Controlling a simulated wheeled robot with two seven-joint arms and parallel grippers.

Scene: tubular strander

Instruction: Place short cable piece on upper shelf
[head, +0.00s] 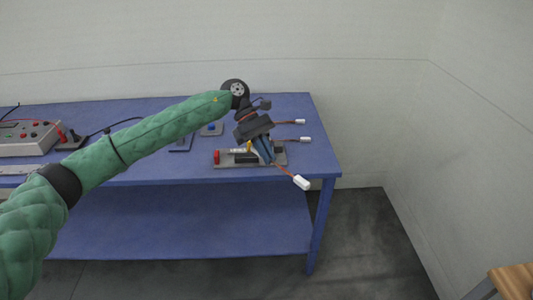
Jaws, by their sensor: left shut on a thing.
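My left gripper (264,156) reaches in over the right end of the blue table and points down. It is shut on a short cable piece (301,182), orange with a white end. The white end sticks out to the lower right, in front of the table's right part. The other end of the piece is hidden by the gripper. The table's upper shelf (230,108) is the blue top, and its lower shelf (190,220) is bare where it shows. My right gripper is not in view.
Two more orange cable pieces with white ends, an upper one (300,122) and a lower one (305,139), lie at the top's right edge. A grey fixture (222,160) with a red part is under the gripper. A control box (28,138) stands at left.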

